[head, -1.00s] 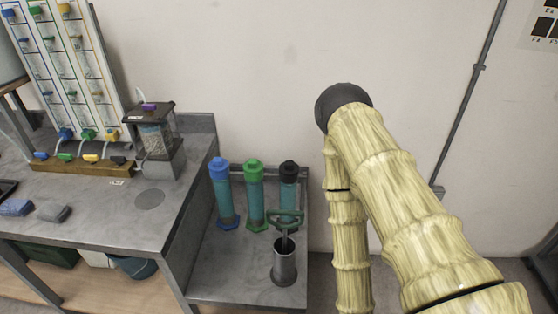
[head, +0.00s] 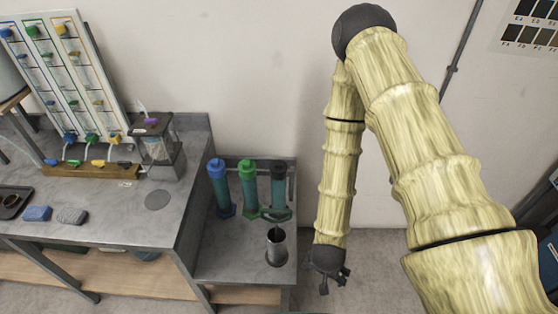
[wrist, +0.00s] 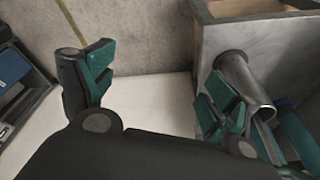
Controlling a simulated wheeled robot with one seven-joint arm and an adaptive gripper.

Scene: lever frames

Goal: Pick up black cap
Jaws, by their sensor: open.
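The black cap (head: 278,168) sits on top of the rightmost of three teal tubes (head: 279,192) on the low grey stand, in the head view. Blue (head: 216,167) and green (head: 247,166) caps top the other two tubes. My gripper (head: 329,284) hangs to the right of the stand, lower in the picture than the cap and apart from it. In the wrist view my gripper (wrist: 158,92) has its teal-padded fingers spread, with nothing between them. Teal tube parts (wrist: 296,138) show at the lower right there. I cannot make out the black cap in the wrist view.
A metal cup (head: 276,248) stands at the front right of the low stand (head: 225,265); it also shows beside the right finger in the wrist view (wrist: 246,84). A higher grey bench (head: 110,225) with a valve panel is on the left. A wall closes the back.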

